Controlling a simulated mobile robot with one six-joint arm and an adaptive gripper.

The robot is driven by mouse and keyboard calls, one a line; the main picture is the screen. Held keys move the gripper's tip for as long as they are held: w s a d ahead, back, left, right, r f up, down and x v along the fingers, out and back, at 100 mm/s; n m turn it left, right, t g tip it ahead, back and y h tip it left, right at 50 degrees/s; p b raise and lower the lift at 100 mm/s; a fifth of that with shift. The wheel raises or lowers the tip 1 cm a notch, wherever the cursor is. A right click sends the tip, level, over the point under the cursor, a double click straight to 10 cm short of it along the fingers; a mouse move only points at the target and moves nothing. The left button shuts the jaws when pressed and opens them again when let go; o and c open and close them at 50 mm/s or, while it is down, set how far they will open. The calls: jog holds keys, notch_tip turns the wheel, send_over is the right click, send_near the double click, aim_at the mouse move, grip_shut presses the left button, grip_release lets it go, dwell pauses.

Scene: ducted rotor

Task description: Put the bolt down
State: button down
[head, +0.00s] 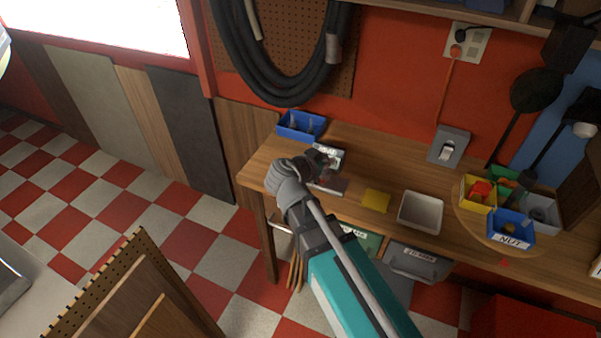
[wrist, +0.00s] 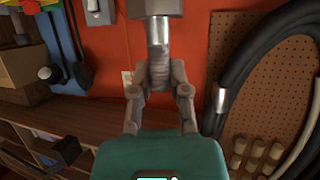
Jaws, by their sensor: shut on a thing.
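My gripper (wrist: 160,75) is shut on a bolt (wrist: 158,38). In the wrist view the bolt's threaded shank rises from between the fingertips, and a wide grey block-like end shows at the top edge. In the head view my gripper (head: 291,172) is at the left end of the wooden workbench (head: 352,143). The bolt cannot be made out clearly there. A small metal fixture (head: 328,157) with a pale top lies just right of the gripper. I cannot tell whether the bolt touches anything.
A blue bin (head: 301,126) stands at the bench's back left. A yellow pad (head: 376,200) and a white tray (head: 420,212) lie to the right. Beyond them are a yellow bin (head: 477,205) and a blue bin marked NUT (head: 511,238). A black hose (head: 262,75) hangs above.

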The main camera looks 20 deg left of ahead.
jog(key=shift+w+d, duration=0.15)
jog(key=shift+d, duration=0.1)
jog(key=w+a+f+b, duration=0.9)
jog(key=shift+w, duration=0.4)
dwell(0.5)
jog(key=shift+w+a+f+b, duration=0.25)
jog(key=shift+f+b, duration=0.25)
jog(key=shift+b, duration=0.1)
jog(key=shift+f+b, duration=1.45)
